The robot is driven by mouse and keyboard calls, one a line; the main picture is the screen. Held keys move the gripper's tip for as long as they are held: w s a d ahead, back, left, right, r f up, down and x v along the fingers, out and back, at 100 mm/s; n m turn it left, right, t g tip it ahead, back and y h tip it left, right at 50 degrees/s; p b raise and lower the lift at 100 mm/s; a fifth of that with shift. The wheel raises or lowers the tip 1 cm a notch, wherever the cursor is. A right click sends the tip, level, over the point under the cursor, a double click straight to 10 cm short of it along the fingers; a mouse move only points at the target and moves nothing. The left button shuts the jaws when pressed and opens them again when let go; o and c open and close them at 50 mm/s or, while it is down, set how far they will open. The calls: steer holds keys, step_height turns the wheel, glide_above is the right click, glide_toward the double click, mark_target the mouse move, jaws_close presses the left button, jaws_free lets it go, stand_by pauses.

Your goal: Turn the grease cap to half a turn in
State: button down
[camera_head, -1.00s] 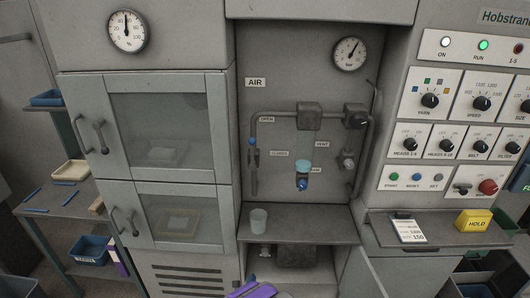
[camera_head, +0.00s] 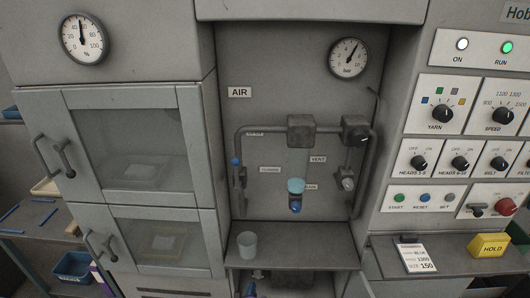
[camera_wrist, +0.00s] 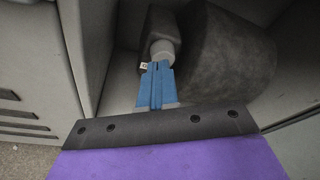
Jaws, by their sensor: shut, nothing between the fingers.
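A pale grey round cap (camera_wrist: 163,50), which looks like the grease cap, sits on a dark housing in the low bay, in the wrist view. It also shows small in the head view (camera_head: 258,274), below the shelf. A small white tag with a dark mark (camera_wrist: 144,66) is beside it. My gripper (camera_wrist: 157,66) has blue fingers closed together with nothing between them. Its tips appear just in front of the cap's lower edge; I cannot tell whether they touch it. In the head view only a bit of my gripper (camera_head: 250,289) shows at the bottom edge.
A large dark rounded body (camera_wrist: 228,60) fills the bay right of the cap. Bay walls stand close on both sides. Above are a shelf (camera_head: 300,259) with a clear cup (camera_head: 247,244), and air pipework (camera_head: 301,131). A control panel is at right.

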mark_target(258, 274)
steer(key=w, duration=0.2)
steer(key=w+b, duration=0.2)
steer(key=w, duration=0.1)
steer(key=shift+w+r, duration=0.25)
steer(key=shift+w, duration=0.1)
steer(key=shift+w+r, duration=0.1)
steer(key=shift+w+d+r, duration=0.15)
steer(key=shift+d, duration=0.1)
steer(key=shift+s+d+f, duration=0.1)
steer(key=shift+s+f, duration=0.1)
steer(key=shift+f, duration=0.5)
steer(key=shift+s, duration=0.15)
